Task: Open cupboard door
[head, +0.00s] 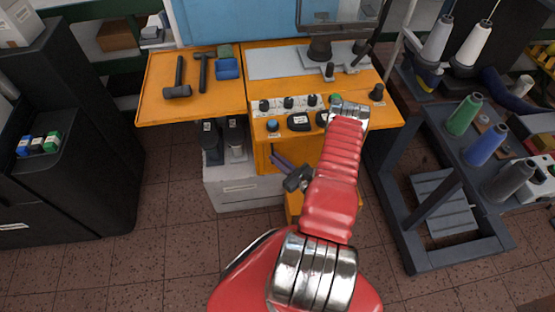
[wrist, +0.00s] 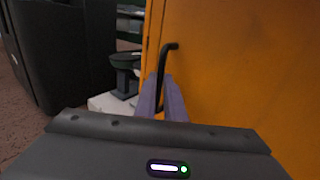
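The orange cupboard door (wrist: 240,70) fills the right of the wrist view. A black bent bar handle (wrist: 168,48) stands out from it near its left edge. My gripper (wrist: 161,82) has its two purple fingers on either side of the handle's upright part, close against it with little gap. In the head view my gripper (head: 280,160) is in front of the orange cabinet (head: 262,155), below its control panel. My red arm hides much of the cabinet front there, and the handle cannot be made out. The door looks closed.
A grey box (head: 240,192) stands on the floor left of the cabinet. A dark rack (head: 400,215) with thread spools stands to the right. A black cabinet (head: 75,160) is at the left. Hammers (head: 178,80) lie on the orange top. The tiled floor between is clear.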

